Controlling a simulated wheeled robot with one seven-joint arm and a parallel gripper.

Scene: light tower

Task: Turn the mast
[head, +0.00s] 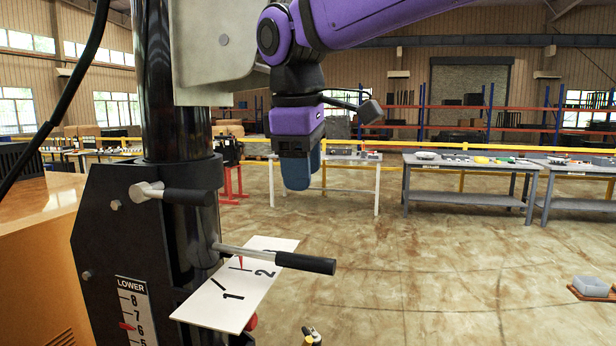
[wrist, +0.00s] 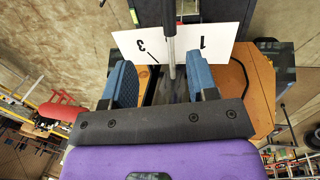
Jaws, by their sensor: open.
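The mast (head: 165,90) is a dark upright column at the left of the head view. A silver rod with a black grip (head: 305,263) sticks out from its lower part to the right. A white plate (head: 205,305) beneath carries the numbers 1 and 2, with a red pointer (head: 241,264) near 2. My gripper (head: 298,185) points down above the grip, apart from it. In the wrist view my open gripper (wrist: 158,68) has blue pads, and the silver rod (wrist: 171,55) lines up between them. The plate there (wrist: 215,45) shows 3 and 1.
A second lever with a black grip (head: 188,195) sits higher on the mast's black bracket (head: 110,225). A LOWER scale (head: 135,310) has a red marker. A black cable (head: 75,80) hangs at the left. Grey tables (head: 470,165) stand far behind, with open floor before them.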

